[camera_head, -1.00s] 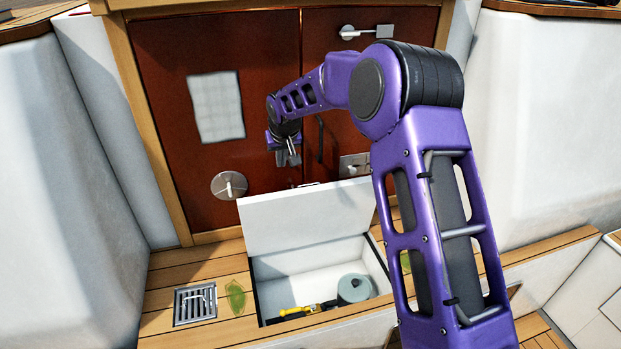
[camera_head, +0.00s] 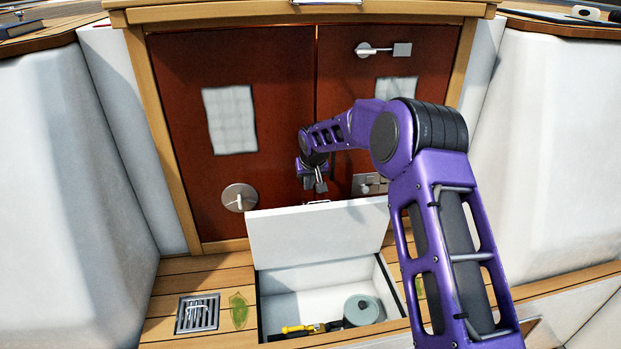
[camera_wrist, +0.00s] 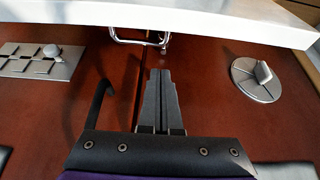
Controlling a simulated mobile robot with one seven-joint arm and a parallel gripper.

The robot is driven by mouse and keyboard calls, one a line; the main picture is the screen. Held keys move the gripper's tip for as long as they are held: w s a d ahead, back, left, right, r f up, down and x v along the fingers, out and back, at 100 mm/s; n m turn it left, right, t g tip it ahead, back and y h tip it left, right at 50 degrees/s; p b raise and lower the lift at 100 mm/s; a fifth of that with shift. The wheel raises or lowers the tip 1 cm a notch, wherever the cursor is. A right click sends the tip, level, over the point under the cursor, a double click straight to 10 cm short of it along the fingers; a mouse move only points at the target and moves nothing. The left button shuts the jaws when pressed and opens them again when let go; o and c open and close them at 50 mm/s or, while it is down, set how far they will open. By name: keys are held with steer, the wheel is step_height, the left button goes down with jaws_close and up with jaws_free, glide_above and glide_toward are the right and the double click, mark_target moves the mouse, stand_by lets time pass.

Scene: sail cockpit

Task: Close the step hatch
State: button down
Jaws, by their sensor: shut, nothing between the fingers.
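The step hatch has a white lid (camera_head: 320,234) that stands open, tilted up at the back of its white-walled compartment (camera_head: 300,277). A small metal handle (camera_head: 317,202) sits at the lid's top edge. My gripper (camera_head: 320,187) is shut and empty, just above that edge near the handle, in front of the red-brown doors. In the wrist view my gripper (camera_wrist: 160,75) points toward the metal handle (camera_wrist: 140,38) and the white lid edge (camera_wrist: 200,14), with a small gap between. My arm covers the area right of the lid.
Inside the compartment lie a yellow-and-black tool (camera_head: 300,329) and a grey-green round item (camera_head: 361,311). A metal drain grate (camera_head: 198,313) and a green leaf (camera_head: 238,310) are on the wooden step to the left. White seat walls (camera_head: 50,190) flank both sides.

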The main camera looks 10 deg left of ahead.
steer(key=x, duration=0.3)
steer(key=shift+f, duration=0.1)
steer(key=shift+s+d, duration=0.2)
steer(key=shift+s, duration=0.45)
steer(key=shift+s+d, duration=0.2)
steer(key=shift+s, duration=0.4)
steer(key=shift+s+d, duration=0.2)
steer(key=shift+s, duration=0.45)
steer(key=shift+s+f, duration=0.1)
